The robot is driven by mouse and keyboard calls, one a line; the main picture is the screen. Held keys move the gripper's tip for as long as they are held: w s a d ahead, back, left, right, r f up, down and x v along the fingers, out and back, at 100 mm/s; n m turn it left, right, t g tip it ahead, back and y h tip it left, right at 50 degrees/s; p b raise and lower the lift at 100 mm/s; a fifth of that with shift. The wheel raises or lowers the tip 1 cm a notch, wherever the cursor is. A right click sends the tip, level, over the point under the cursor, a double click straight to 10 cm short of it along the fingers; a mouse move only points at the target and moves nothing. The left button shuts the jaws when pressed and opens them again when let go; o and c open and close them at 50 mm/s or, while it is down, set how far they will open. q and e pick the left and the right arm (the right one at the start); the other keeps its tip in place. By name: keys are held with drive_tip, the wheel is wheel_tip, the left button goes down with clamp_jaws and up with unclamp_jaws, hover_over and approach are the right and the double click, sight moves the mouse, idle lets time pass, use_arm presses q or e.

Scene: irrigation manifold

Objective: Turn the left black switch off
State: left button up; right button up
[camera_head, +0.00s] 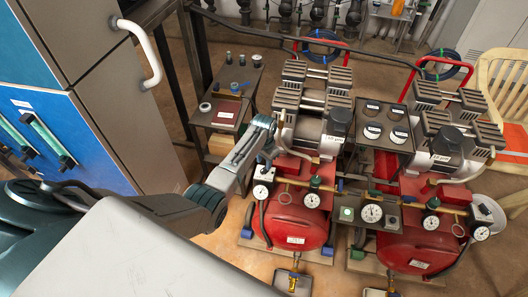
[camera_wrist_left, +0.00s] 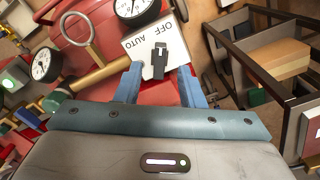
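The left black switch (camera_wrist_left: 158,62) sits on a white plate (camera_wrist_left: 134,46) marked OFF and AUTO in the left wrist view. In the head view its white box (camera_head: 264,173) is at the left end of the left red compressor tank (camera_head: 296,222). My left gripper (camera_wrist_left: 160,84) is open, with one blue finger on each side of the switch's lower part. I cannot tell whether the fingers touch it. In the head view the gripper (camera_head: 267,152) is just above the white box and partly hides the switch. My right gripper is not in view.
Pressure gauges (camera_head: 260,192) and a brass pipe (camera_wrist_left: 100,72) are close beside the switch. A second red compressor tank (camera_head: 418,240) stands to the right. A dark cart (camera_head: 218,112) is behind my left arm, and a grey-and-blue cabinet (camera_head: 75,130) is at left.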

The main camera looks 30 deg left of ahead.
sight(264, 169)
use_arm(q)
wheel_tip(264, 169, up, 7)
idle(0.3)
drive_tip(key=shift+f, duration=0.1)
